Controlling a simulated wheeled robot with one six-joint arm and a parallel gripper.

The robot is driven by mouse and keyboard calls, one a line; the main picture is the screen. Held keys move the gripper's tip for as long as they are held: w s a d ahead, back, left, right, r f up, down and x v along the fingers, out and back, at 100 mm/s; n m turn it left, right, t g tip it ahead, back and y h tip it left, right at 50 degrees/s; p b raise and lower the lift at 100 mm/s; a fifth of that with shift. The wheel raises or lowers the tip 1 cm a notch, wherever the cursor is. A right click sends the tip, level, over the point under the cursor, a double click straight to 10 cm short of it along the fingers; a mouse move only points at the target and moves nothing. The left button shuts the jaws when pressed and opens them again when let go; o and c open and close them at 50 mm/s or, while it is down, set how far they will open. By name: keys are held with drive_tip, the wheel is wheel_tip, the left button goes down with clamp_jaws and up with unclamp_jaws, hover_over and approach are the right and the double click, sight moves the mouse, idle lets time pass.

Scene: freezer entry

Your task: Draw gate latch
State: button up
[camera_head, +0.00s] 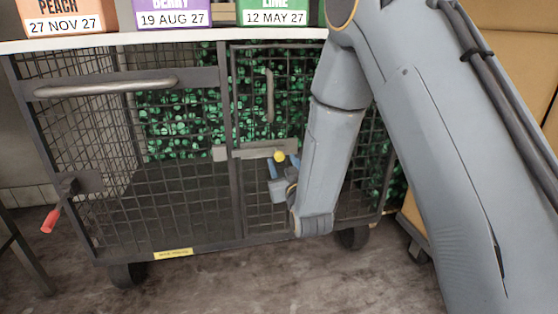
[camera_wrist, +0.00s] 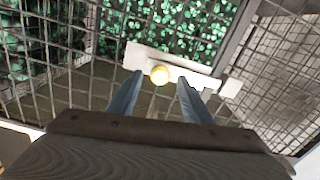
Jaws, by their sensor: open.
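The gate latch is a pale flat bar (camera_head: 258,151) across the mesh gate, with a round yellow knob (camera_head: 279,156) on it. Its left end is at a small block (camera_head: 220,153) by the frame post. In the wrist view the bar (camera_wrist: 198,77) slants down to the right, and the knob (camera_wrist: 160,75) shows between the fingertips. My gripper (camera_wrist: 160,80) is open, with one blue finger on each side of the knob and small gaps visible. In the head view my gripper (camera_head: 284,166) is just below the knob, partly hidden by my arm.
A red-tipped lever (camera_head: 50,220) sticks out at left. Dated tubs (camera_head: 172,15) stand on top. Floor in front is clear.

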sight(280, 158)
drive_tip(key=shift+b+x, duration=0.35)
drive_tip(key=shift+x, duration=2.25)
clamp_jaws()
